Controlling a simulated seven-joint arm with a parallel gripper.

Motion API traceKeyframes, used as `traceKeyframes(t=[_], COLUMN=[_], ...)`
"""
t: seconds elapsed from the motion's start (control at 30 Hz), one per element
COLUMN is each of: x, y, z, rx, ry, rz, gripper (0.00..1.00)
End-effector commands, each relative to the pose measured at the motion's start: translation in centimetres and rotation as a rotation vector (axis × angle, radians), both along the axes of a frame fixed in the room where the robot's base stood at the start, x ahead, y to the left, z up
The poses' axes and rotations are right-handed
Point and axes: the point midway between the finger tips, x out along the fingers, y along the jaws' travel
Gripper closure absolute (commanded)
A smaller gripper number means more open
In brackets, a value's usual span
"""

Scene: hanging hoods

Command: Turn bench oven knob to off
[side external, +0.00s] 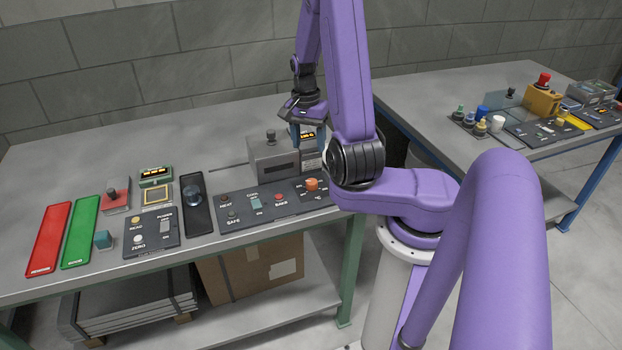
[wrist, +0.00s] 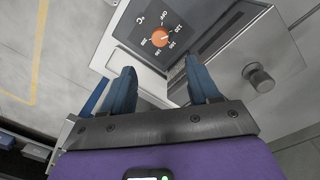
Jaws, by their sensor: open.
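The orange knob (side external: 312,184) sits on a dark panel at the right end of the bench's front edge. In the wrist view the orange knob (wrist: 160,37) lies at top centre, with OFF and number marks around it; its exact setting is too small to tell. The grey bench oven (side external: 275,158) stands behind the panel. My gripper (side external: 308,145) is above and behind the knob in the side view, fingers pointing down. In the wrist view my gripper (wrist: 160,66) has its two blue fingers spread apart, with nothing between them. The knob appears beyond the fingertips, apart from them.
A dark control panel (side external: 240,212) with several buttons and a switch lies left of the knob. A grey box knob (wrist: 258,77) stands out at right in the wrist view. Red (side external: 49,237) and green (side external: 80,231) trays lie at far left. A second bench (side external: 430,125) stands at right.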

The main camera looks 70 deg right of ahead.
Motion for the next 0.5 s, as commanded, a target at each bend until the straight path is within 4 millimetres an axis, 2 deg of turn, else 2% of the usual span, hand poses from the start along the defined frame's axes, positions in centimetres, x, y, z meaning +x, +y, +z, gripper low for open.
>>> traceKeyframes(t=[0.1, 0.5], x=[-0.2, -0.5], y=[0.2, 0.1], z=[-2.0, -7.7], rx=[0.005, 0.004], ry=[0.004, 0.003], rz=[0.001, 0.001], gripper=[0.40, 0.40])
